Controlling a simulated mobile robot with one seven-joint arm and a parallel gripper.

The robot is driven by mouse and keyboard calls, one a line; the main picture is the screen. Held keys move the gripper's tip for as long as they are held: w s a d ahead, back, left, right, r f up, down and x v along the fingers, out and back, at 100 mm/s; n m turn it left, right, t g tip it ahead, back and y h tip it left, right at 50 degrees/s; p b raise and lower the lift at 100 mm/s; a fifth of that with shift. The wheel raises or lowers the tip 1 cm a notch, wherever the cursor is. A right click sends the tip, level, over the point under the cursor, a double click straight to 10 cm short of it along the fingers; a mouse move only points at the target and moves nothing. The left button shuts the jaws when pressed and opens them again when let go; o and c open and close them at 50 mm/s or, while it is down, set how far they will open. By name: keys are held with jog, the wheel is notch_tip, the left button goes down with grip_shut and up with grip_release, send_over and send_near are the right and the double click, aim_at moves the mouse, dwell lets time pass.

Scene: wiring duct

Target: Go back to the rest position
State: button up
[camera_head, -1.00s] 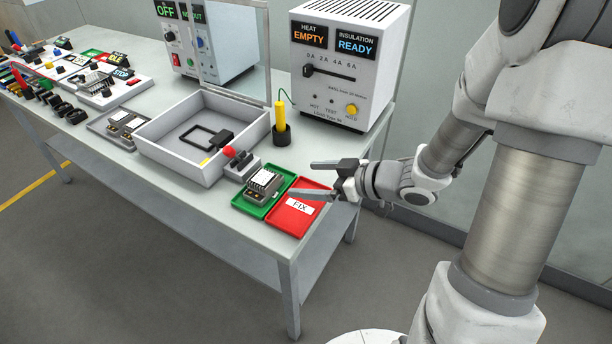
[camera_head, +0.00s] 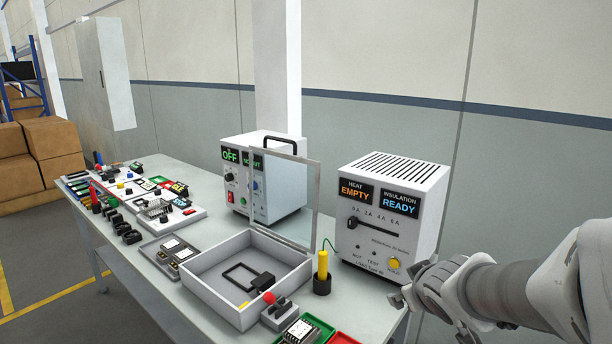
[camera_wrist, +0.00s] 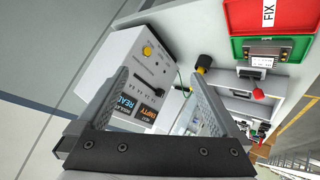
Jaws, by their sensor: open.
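My gripper (camera_head: 408,293) is at the right in the head view, in front of the white tester marked EMPTY and READY (camera_head: 425,235). In the wrist view its two fingers (camera_wrist: 160,92) are spread apart with nothing held between them. The tester (camera_wrist: 108,62) shows behind and between the fingers there. A relay-like module (camera_head: 299,333) sits in the green tray (camera_head: 322,328) at the bottom of the head view. The red tray (camera_head: 343,339) beside it is mostly cut off there. The wrist view shows the red tray marked FIX (camera_wrist: 285,14) and the green tray (camera_wrist: 240,47).
A white open box with a raised clear lid (camera_head: 207,284) stands on the bench. A yellow probe in a black holder (camera_head: 322,268) and a red-knobbed block (camera_head: 278,312) are near it. A second tester marked OFF (camera_head: 262,185) stands behind. Several small parts lie at the left.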

jog(key=s+a+r+m+g+p, duration=0.1)
jog(key=s+a+r+m+g, duration=0.1)
jog(key=s, duration=0.7)
jog(key=s+a+r+m+g+y+p, duration=0.1)
jog(key=s+a+r+m+g+p, duration=0.1)
jog(key=s+r, duration=0.3)
jog(key=s+a, duration=0.1)
jog(key=s, duration=0.3)
jog(key=shift+s+a+r+y, duration=0.2)
jog(key=shift+s+r+y, duration=0.05)
jog(key=shift+y, duration=0.05)
